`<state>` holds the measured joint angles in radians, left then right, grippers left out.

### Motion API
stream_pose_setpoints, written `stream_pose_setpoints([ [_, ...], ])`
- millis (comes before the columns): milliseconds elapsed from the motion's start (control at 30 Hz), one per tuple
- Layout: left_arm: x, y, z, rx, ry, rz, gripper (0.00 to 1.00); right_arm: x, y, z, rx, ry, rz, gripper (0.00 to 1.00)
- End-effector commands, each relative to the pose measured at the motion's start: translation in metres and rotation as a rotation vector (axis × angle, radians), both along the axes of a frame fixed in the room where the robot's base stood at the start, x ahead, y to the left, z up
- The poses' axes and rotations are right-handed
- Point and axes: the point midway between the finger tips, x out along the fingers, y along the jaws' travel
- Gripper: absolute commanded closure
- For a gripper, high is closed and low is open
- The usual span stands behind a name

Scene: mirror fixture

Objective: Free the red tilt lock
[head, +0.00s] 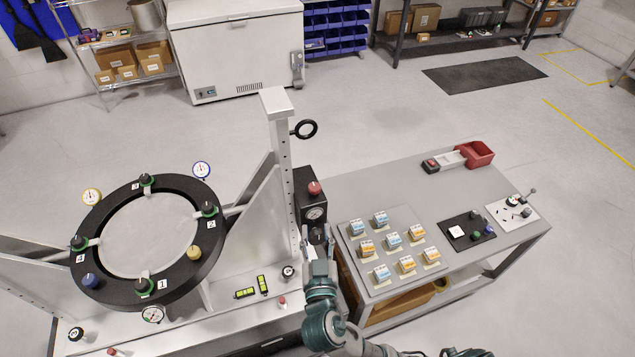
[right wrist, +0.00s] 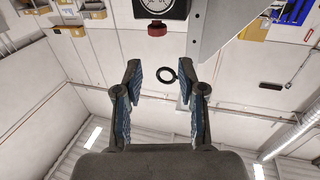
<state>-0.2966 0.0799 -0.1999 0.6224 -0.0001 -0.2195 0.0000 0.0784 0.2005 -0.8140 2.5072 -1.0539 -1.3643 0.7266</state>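A red knob (head: 314,188) sits on top of a black box with a gauge (head: 316,212), beside the fixture's upright column. It also shows in the right wrist view (right wrist: 157,29). Smaller red knobs are on the fixture base, one near its right end (head: 282,301) and one at its front left (head: 112,351). No label shows which is the tilt lock. My right gripper (head: 318,243) is just in front of the black box, below its red knob. In the right wrist view its fingers (right wrist: 166,88) are apart with nothing between them. My left gripper is not seen.
A round black mirror frame (head: 197,274) with green-based clamps and dial gauges stands left. A black ring handle (head: 306,129) sticks out from the white column (head: 281,150). The grey table (head: 370,186) at right holds breaker blocks, a red bin (head: 476,154) and small boards.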

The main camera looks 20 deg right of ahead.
Motion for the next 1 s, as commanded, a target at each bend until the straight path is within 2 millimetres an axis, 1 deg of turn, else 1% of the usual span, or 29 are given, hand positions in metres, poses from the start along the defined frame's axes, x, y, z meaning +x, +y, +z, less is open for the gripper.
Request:
stream_pose_setpoints([
  [33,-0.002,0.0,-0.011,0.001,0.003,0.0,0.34,0.006,-0.002,-0.004,0.0,-0.006,-0.001,0.6],
  [133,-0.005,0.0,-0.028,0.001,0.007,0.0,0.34,0.02,-0.006,-0.005,0.0,-0.008,0.0,0.6],
  [200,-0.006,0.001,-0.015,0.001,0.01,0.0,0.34,0.037,-0.01,0.001,-0.01,-0.002,0.0,0.6],
  [500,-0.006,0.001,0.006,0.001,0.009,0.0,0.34,0.108,-0.026,0.004,-0.008,-0.001,-0.002,0.6],
  [600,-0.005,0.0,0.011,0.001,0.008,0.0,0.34,0.127,-0.03,0.003,-0.008,-0.001,-0.001,0.6],
  [700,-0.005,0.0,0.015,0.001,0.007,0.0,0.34,0.143,-0.033,0.002,-0.005,-0.001,0.002,0.6],
  [800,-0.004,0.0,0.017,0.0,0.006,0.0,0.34,0.153,-0.035,0.002,-0.004,-0.001,0.001,0.6],
  [1000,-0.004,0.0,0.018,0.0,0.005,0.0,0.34,0.16,-0.037,0.0,-0.003,0.0,0.003,0.6],
])
